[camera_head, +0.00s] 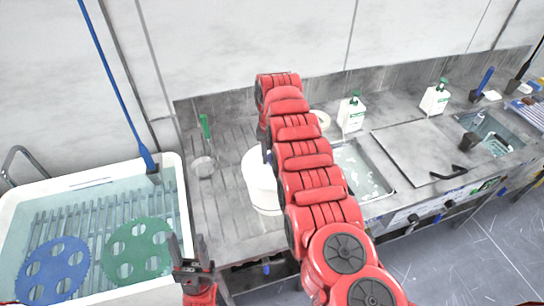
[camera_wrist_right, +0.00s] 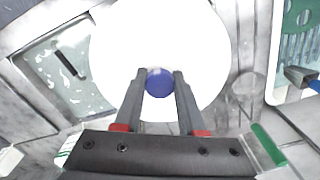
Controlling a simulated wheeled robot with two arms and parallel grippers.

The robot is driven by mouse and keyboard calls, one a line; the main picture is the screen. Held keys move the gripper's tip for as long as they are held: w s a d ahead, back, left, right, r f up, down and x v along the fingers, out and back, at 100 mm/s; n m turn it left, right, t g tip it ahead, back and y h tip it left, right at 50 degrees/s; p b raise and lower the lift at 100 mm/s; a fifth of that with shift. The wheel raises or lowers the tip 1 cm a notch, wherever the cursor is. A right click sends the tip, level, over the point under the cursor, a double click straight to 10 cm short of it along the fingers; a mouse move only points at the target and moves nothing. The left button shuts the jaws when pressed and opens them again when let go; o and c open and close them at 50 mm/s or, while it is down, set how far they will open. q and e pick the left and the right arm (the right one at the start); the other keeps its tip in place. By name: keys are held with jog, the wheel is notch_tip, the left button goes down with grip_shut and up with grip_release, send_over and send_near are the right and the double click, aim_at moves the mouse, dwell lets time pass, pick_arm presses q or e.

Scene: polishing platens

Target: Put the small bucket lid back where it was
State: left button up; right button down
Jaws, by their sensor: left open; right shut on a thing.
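The small bucket lid is a white disc (camera_wrist_right: 205,45) with a blue round knob (camera_wrist_right: 159,82), filling the upper middle of the right wrist view. My right gripper (camera_wrist_right: 159,76) is shut on the knob, one finger on each side. In the head view my red right arm hides that gripper and the knob. A white round bucket (camera_head: 264,192) stands on the counter, partly behind the arm. I cannot tell whether the lid rests on it or is held just above. My left gripper (camera_head: 188,244) is open and empty, beside the tub's right edge.
A white water tub (camera_head: 178,205) with green (camera_head: 139,249) and blue (camera_head: 55,270) platens is at left. The grey counter (camera_head: 222,215) holds a green-handled ladle (camera_head: 203,160), white bottles (camera_head: 351,114), a foamy sink (camera_head: 365,175) and a flat grey cover (camera_head: 415,150).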

jog(key=shift+f, duration=0.5)
jog(key=shift+c, duration=2.1)
grip_release()
jog(key=shift+b, duration=0.3)
jog(key=shift+r, duration=0.25)
notch_tip(320, 180, up, 8)
jog(key=b, duration=0.2)
jog(key=shift+d+f+b, duration=0.1)
jog(key=shift+f+b, duration=0.05)
jog(key=shift+b, duration=0.2)
notch_tip(320, 180, up, 9)
jog(key=p, duration=0.8)
